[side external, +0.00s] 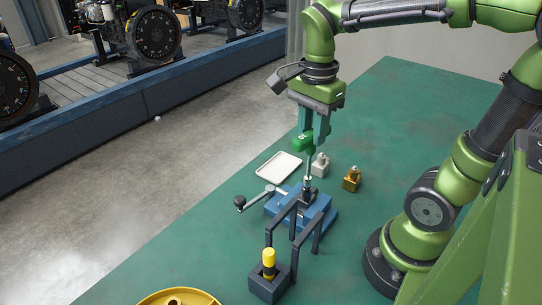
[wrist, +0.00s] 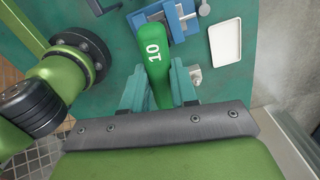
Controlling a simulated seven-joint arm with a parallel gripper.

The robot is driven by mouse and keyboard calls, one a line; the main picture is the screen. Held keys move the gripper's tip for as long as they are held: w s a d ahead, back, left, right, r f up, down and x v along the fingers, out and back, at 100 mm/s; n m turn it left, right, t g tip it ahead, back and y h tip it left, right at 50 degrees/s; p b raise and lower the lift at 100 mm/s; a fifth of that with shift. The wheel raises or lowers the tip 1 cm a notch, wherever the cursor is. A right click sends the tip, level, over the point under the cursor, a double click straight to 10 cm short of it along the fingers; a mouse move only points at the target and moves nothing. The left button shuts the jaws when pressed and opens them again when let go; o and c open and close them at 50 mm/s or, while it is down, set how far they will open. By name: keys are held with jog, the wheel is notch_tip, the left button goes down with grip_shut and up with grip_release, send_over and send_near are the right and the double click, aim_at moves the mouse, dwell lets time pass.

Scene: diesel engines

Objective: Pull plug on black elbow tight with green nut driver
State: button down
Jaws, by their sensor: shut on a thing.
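My gripper (side external: 314,128) points down and is shut on the green nut driver (side external: 303,142). Its green handle (wrist: 153,62), marked "10", lies between the two fingers in the wrist view. The driver's thin shaft runs down, close to upright, to a small dark fitting in the blue vise (side external: 325,216). This dark fitting (side external: 310,194) seems to be the black elbow. The shaft's lower end meets a small pale piece at the top of the fitting; whether it is seated on the plug I cannot tell. The vise also shows in the wrist view (wrist: 180,24).
A white tray (side external: 279,166) lies left of the driver. A grey fitting (side external: 320,165) and a brass fitting (side external: 352,179) stand behind the vise. A dark rack (side external: 267,286) holds a yellow-handled tool (side external: 268,258) in front. The vise handle (side external: 241,203) sticks out left.

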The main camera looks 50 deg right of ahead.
jog(key=shift+r, duration=0.15)
dwell(0.3)
jog(key=shift+r, duration=0.45)
jog(key=n, duration=1.4)
jog(key=shift+n, duration=0.4)
jog(key=n, duration=0.5)
